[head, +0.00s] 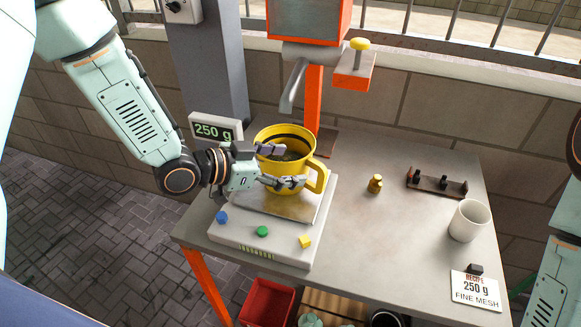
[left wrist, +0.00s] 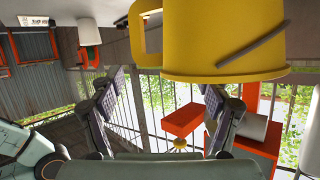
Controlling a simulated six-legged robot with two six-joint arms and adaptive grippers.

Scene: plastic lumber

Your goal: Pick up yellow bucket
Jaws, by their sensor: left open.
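The yellow bucket (head: 299,153) stands upright on the plate of a white scale (head: 262,243), its handle (head: 321,177) toward the right. Dark contents show inside it. My left gripper (head: 286,165) reaches in from the left, its fingers spread and empty. In the head view one finger overlaps the bucket's side and the other lies in front of its lower part; I cannot tell whether they touch it. In the left wrist view the picture is upside down, and the bucket (left wrist: 222,40) hangs large above the open fingers (left wrist: 165,105). My right gripper is out of view.
An orange machine with a grey spout (head: 294,85) and yellow knob (head: 360,43) stands behind the bucket. The display (head: 215,130) reads 250 g. A brass weight (head: 375,184), dark rack (head: 437,182), white cup (head: 469,221) and recipe card (head: 475,290) are on the right.

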